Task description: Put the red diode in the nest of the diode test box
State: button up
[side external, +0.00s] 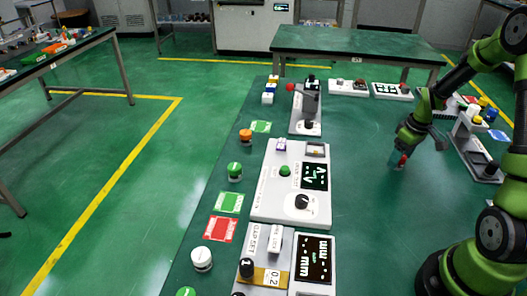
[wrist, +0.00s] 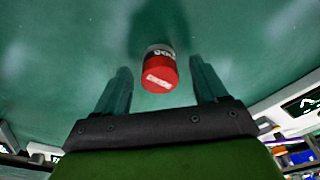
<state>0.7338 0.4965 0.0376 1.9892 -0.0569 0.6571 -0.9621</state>
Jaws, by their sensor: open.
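The red diode (wrist: 159,74) is a short red cylinder with a dark and white lettered band. In the wrist view it lies between the two fingers of my open gripper (wrist: 160,71), with a gap on each side. In the side view my gripper (side external: 402,154) points down low over the green table at right, with the red diode (side external: 402,161) at its tips. A white box (side external: 262,207) with a waveform screen, green button and black knob stands mid-table and may be the diode test box. Its label is too small to read, and I cannot tell its nest for certain.
A grey gap-set box (side external: 262,262) stands in front of the white box. A press-like stand (side external: 305,110) is behind it. Green and red cards (side external: 220,229) and several capped jars (side external: 201,258) line the left edge. The table between the boxes and my gripper is clear.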

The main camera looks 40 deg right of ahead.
jog(key=c, duration=1.3)
jog(key=shift+r, duration=0.15)
